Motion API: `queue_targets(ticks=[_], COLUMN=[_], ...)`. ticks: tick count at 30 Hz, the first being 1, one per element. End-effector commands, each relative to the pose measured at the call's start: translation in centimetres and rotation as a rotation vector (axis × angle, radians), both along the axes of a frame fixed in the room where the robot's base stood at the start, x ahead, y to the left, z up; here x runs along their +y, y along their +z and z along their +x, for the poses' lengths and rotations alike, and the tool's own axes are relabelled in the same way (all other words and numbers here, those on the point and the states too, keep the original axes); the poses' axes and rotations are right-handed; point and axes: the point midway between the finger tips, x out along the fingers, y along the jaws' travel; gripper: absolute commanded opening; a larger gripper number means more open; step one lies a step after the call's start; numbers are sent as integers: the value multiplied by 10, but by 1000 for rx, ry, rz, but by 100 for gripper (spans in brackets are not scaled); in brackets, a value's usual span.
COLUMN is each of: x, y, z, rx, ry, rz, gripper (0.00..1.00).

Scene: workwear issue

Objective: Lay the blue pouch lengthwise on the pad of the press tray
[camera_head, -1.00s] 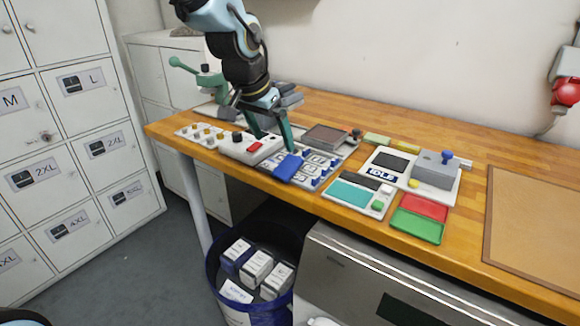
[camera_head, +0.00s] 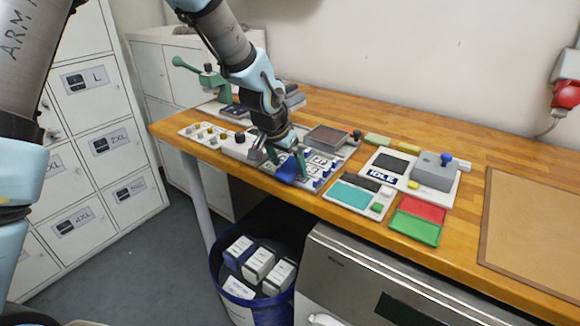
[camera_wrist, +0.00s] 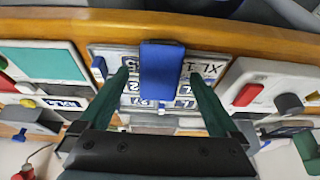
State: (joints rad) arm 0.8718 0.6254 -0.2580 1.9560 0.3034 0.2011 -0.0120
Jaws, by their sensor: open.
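The blue pouch (camera_head: 287,171) lies at the front edge of the board with size labels (camera_head: 323,160), near the table's front edge. In the wrist view the pouch (camera_wrist: 161,70) runs upright in the picture, over the labels. My gripper (camera_head: 287,163) is open and low over the board by the pouch. In the wrist view my gripper (camera_wrist: 159,76) has one finger on each side of the pouch, with gaps on both sides. A green lever press (camera_head: 207,80) stands at the back left, with a dark pad (camera_head: 235,112) by its base, partly behind my arm.
A white box with a red button (camera_head: 240,146) stands left of the labels. A dark-topped tray (camera_head: 326,138) is behind them. A teal pad (camera_head: 350,194), an IDLE panel (camera_head: 381,174) and a red-and-green tray (camera_head: 415,230) are to the right. Bare wood shows along the back.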

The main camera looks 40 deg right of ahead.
Motion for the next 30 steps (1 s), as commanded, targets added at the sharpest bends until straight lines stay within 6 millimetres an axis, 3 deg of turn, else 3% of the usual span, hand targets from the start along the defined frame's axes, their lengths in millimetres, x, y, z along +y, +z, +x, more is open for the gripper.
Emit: queue_targets(ticks=[6,30], x=[0,0], y=[-1,0], z=[0,0], rx=[0,0], ry=[0,0], rz=[-1,-1], gripper=[98,8])
